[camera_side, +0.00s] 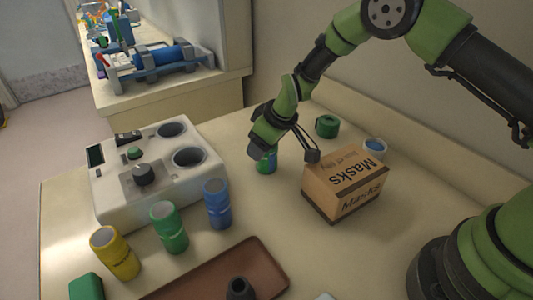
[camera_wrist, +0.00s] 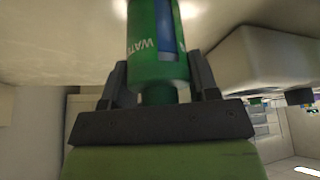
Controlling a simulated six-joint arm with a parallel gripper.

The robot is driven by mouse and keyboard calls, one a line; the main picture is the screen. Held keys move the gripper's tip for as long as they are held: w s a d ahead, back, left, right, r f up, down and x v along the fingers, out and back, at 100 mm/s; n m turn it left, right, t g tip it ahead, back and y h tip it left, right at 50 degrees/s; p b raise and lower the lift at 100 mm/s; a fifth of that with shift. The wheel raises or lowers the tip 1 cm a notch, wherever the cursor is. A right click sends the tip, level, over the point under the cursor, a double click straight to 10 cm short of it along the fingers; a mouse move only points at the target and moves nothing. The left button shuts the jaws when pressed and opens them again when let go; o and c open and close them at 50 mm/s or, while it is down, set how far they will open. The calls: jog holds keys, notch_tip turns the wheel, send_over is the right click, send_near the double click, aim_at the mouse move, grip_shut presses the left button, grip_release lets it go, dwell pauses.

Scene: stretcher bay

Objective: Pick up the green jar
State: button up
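A green jar (camera_side: 170,228) with a darker band stands upright on the table, in front of the white machine, between a yellow jar (camera_side: 115,252) and a blue jar (camera_side: 217,203). My gripper (camera_side: 264,150) is away from it, farther back and to the right, low over a green and blue bottle (camera_side: 266,163). In the wrist view the bottle (camera_wrist: 150,45), with part of a white word on it, lies between the two fingers (camera_wrist: 157,80). The fingers are apart, with gaps beside its narrow end. The bottle's far end is out of the wrist view.
A Masks box (camera_side: 344,184) stands close to the right of my gripper. A green roll (camera_side: 327,126) and a blue-topped round container (camera_side: 375,147) are behind it. The white machine (camera_side: 150,160) stands left. A brown tray (camera_side: 215,280) lies in front.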

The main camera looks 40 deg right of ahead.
jog(key=c, duration=0.4)
